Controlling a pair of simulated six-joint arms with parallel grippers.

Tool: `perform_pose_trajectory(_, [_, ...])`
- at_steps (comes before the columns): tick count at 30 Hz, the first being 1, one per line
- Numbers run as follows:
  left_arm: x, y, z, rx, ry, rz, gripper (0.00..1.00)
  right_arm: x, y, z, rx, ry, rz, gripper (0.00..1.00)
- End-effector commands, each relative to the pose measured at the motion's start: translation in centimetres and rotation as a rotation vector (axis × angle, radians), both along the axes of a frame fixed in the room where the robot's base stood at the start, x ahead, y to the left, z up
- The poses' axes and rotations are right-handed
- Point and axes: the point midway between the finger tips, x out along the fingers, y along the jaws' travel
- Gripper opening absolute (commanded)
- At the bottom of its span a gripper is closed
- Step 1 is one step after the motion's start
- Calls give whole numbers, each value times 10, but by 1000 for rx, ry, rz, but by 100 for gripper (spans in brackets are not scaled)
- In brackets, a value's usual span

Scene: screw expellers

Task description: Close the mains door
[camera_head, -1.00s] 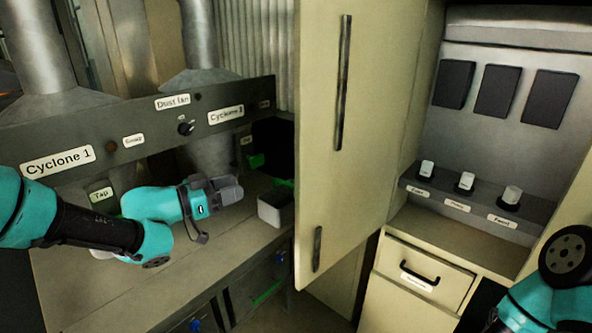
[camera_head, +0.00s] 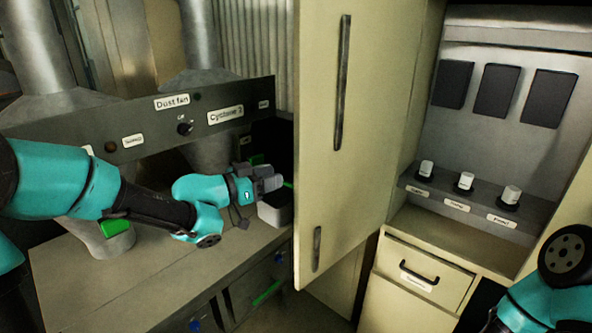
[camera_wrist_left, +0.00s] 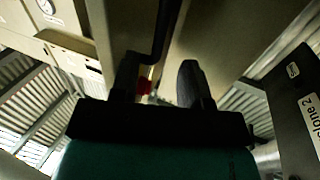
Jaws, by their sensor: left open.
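The mains door, a tall cream panel (camera_head: 375,110), stands open in the middle of the head view. It has a long dark handle (camera_head: 342,85) and a shorter dark handle (camera_head: 317,248) below it. My left gripper (camera_head: 270,182) is open, to the left of the door and apart from it. In the left wrist view a dark vertical bar (camera_wrist_left: 166,35) shows beyond the two open fingers (camera_wrist_left: 158,82); I cannot tell its distance. My right gripper is out of view.
The open cabinet holds dark panels (camera_head: 497,90) and several knobs (camera_head: 466,182) on a ledge. A drawer (camera_head: 424,272) is below. A grey bin (camera_head: 276,212) stands on the bench (camera_head: 150,280) below my left gripper. A labelled panel (camera_head: 140,120) runs behind my left arm.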

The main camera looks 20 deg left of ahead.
Motion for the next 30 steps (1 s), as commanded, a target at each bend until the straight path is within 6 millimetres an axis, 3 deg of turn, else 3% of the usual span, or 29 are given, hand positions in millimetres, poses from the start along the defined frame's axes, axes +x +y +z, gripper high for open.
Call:
perform_pose_trajectory(12, [47,-45,0,1,-1,-1,42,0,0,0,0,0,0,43])
perform_pose_trajectory(25, [54,-52,0,1,1,1,42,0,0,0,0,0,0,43])
perform_pose_trajectory(30, [53,-52,0,1,1,1,27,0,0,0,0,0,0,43])
